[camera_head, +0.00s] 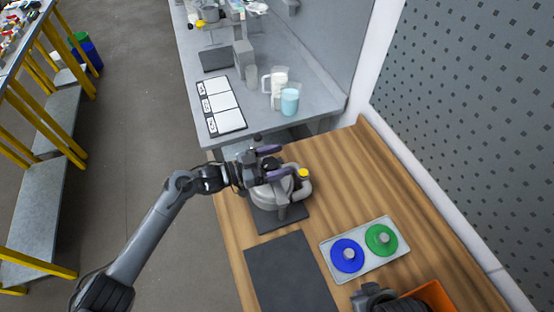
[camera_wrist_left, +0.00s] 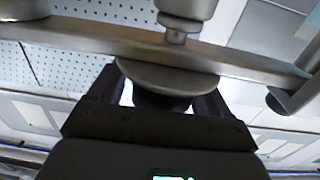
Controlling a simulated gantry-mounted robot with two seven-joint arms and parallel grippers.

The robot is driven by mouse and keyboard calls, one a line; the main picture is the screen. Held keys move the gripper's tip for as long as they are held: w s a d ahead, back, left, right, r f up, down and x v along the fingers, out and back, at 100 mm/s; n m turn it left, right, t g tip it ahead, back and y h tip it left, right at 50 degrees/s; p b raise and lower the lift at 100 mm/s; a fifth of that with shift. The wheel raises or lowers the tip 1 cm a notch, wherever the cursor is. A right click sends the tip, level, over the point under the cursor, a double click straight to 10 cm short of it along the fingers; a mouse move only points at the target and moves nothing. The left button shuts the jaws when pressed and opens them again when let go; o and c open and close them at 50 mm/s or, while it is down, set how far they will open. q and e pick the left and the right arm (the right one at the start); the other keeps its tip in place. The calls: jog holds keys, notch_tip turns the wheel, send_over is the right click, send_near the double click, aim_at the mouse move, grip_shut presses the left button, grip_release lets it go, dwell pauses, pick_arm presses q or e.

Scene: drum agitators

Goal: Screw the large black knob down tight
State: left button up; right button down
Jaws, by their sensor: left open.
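The drum agitator (camera_head: 283,195), a grey machine with a yellow cap, stands on a dark mat on the wooden table. My left gripper (camera_head: 270,162) is at its top, with its purple-tipped fingers spread apart. In the left wrist view a dark round knob (camera_wrist_left: 160,98) sits under a grey metal disc, between the fingers of my left gripper (camera_wrist_left: 155,95). I cannot tell whether the fingers touch it. The gripper hides most of the knob in the head view. A dark part of my right arm shows at the bottom right; its jaws cannot be made out.
A tray (camera_head: 330,245) with a blue disc (camera_head: 347,256) and a green disc (camera_head: 381,240) lies to the right. An empty dark mat (camera_head: 290,272) lies in front of the machine. An orange bin (camera_head: 432,296) is at the bottom right. Cups (camera_head: 289,102) stand on the grey bench behind.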

pick_arm(q)
jog(key=v, duration=1)
jog(key=shift+s+a+b, duration=0.15)
jog(key=shift+a+b, duration=0.15)
jog(key=shift+a, duration=0.05)
pick_arm(e)
jog(key=shift+d+f, duration=0.1)
jog(key=shift+f, duration=0.25)
jog(key=shift+r, duration=0.15)
